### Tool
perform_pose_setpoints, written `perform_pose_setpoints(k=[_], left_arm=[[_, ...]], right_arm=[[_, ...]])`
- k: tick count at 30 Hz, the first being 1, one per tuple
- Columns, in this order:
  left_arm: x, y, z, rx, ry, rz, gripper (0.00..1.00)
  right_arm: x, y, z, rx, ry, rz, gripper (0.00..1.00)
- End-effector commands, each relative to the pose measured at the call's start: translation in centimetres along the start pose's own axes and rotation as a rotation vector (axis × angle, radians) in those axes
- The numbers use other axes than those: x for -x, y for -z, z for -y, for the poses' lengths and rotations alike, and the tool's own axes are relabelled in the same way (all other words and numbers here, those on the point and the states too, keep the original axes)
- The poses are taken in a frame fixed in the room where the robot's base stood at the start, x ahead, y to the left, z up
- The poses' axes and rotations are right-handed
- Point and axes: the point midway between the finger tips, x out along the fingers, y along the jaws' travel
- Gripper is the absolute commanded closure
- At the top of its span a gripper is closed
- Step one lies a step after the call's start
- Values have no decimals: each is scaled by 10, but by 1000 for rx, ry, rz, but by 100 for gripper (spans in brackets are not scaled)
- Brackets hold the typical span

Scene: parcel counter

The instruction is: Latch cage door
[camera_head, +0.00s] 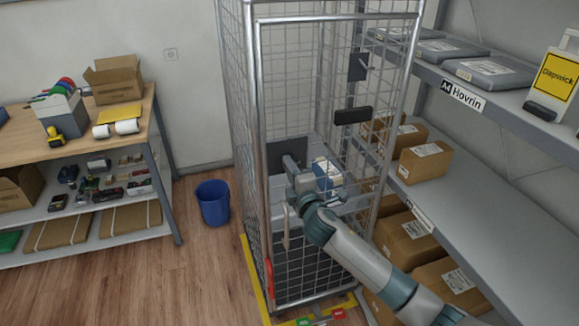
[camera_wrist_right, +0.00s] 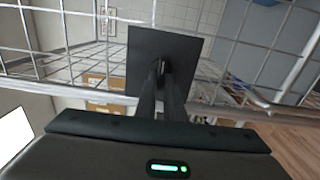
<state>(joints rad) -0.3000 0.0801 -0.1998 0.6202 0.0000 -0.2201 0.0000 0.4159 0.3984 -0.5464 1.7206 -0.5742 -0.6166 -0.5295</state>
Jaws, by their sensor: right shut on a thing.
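The tall wire cage (camera_head: 240,110) stands in the middle of the head view. A metal-framed mesh door (camera_head: 262,120) spans its front; I cannot tell if it sits fully against the cage frame. A dark square plate (camera_head: 280,152) is at mid height on the door's left side. It also shows in the wrist view (camera_wrist_right: 142,50), with a small latch part (camera_wrist_right: 160,66) at its centre. My right gripper (camera_head: 290,163) is at this plate, its fingers (camera_wrist_right: 161,80) closed on the latch part, which they mostly hide. My left gripper is not in view.
A white and blue parcel (camera_head: 325,177) is inside the cage. A shelf rack (camera_head: 470,200) with cartons stands close on the right, near my right arm. A workbench (camera_head: 155,120) and a blue bin (camera_head: 213,203) stand on the left. Yellow tape (camera_head: 253,270) marks the floor.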

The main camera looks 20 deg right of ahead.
Motion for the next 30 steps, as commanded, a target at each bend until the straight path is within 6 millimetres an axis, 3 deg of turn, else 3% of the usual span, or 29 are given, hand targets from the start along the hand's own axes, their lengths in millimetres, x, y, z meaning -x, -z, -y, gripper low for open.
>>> perform_pose_setpoints(k=[3,4,6,20,30], left_arm=[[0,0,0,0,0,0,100],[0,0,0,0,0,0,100],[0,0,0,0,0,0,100],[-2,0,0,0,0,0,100],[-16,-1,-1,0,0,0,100]], right_arm=[[0,0,1,2,1,-1,100],[0,0,1,2,1,-1,84],[0,0,1,2,1,0,73],[5,0,2,1,1,1,73],[43,0,4,0,1,-1,73]])
